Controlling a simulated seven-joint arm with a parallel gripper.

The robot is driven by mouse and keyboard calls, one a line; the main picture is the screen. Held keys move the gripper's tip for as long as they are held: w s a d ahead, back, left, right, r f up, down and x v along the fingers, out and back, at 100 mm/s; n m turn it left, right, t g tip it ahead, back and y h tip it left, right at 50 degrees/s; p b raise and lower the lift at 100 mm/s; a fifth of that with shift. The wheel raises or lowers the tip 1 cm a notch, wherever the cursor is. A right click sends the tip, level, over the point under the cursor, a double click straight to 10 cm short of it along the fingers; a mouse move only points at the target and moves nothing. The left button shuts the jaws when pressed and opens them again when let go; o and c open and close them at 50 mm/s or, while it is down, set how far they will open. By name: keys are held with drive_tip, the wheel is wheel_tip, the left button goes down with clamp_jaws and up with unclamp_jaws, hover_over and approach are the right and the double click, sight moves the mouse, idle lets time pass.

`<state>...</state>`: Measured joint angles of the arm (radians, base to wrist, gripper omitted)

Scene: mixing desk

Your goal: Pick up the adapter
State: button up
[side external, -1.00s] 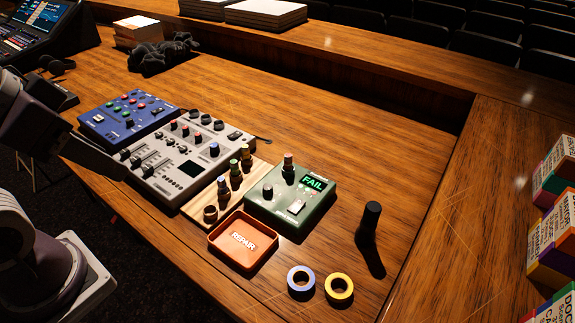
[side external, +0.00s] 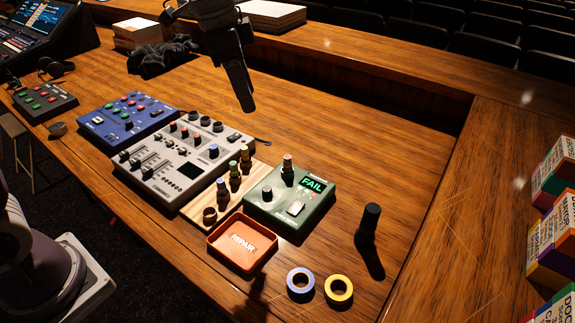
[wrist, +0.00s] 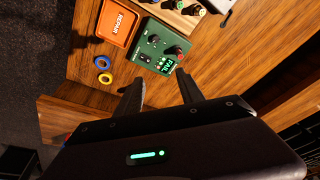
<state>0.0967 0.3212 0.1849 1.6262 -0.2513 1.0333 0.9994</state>
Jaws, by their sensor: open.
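Several small upright cylindrical adapters (side external: 235,172) stand in a wooden rack. I cannot tell from the pictures alone which one the task names. My gripper (side external: 246,104) hangs above the desk behind the mixer and tester, apart from all adapters. In the wrist view its two fingers (wrist: 160,84) are spread with nothing between them, and the tester lies beyond the tips.
An orange REPAIR tray (side external: 231,262) sits in front of the rack. Blue (side external: 301,283) and yellow (side external: 339,289) tape rolls and a black upright cylinder (side external: 369,222) stand nearby. A grey mixer (side external: 160,175) and a blue panel (side external: 108,125) are left. The desk behind the tester is clear.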

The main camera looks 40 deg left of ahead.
sight(288, 157)
drive_tip(key=w+f+m, duration=0.2)
drive_tip(key=w+f, duration=0.1)
drive_tip(key=f, duration=0.4)
drive_tip(key=w+d+f+m+g, duration=0.1)
drive_tip(key=w+f, duration=0.3)
drive_tip(key=f, duration=0.4)
drive_tip(key=w+f+m+g, duration=0.1)
drive_tip(key=w+f+m, duration=0.2)
drive_tip(key=f, duration=0.5)
drive_tip(key=shift+w+d+f, duration=0.1)
drive_tip(key=shift+w+d, duration=0.2)
drive_tip(key=shift+w, duration=0.3)
drive_tip(key=shift+c, duration=0.5)
clamp_jaws()
